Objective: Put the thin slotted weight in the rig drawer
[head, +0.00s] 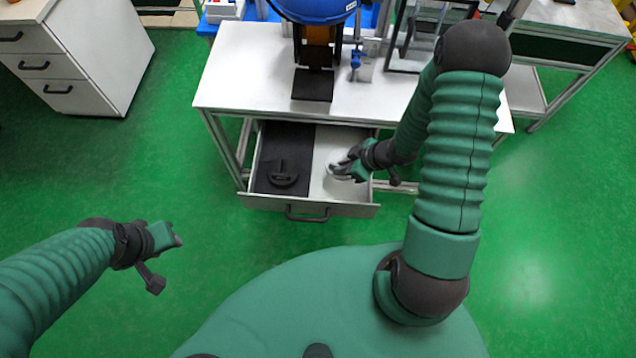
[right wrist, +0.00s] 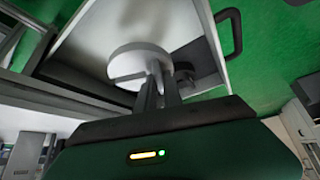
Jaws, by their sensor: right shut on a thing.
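The rig drawer (head: 355,208) is pulled open below the white rig table. Its left half has a dark lining with a dark round slotted weight (head: 284,180) on it; its right half is white. My right gripper (head: 347,167) is over the right half, shut on a pale, thin disc weight (head: 335,173). The disc (right wrist: 128,64) also shows in the right wrist view, at the fingertips (right wrist: 158,84). I cannot tell if it touches the drawer floor. My left gripper (head: 173,238) is over the floor at the left, away from the drawer; its jaw opening is unclear.
The table (head: 250,75) stands above the drawer, carrying a rig with a blue round part (head: 318,10) and a dark column. The drawer handle (head: 307,216) faces me. A white drawer cabinet (head: 85,55) stands at the left.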

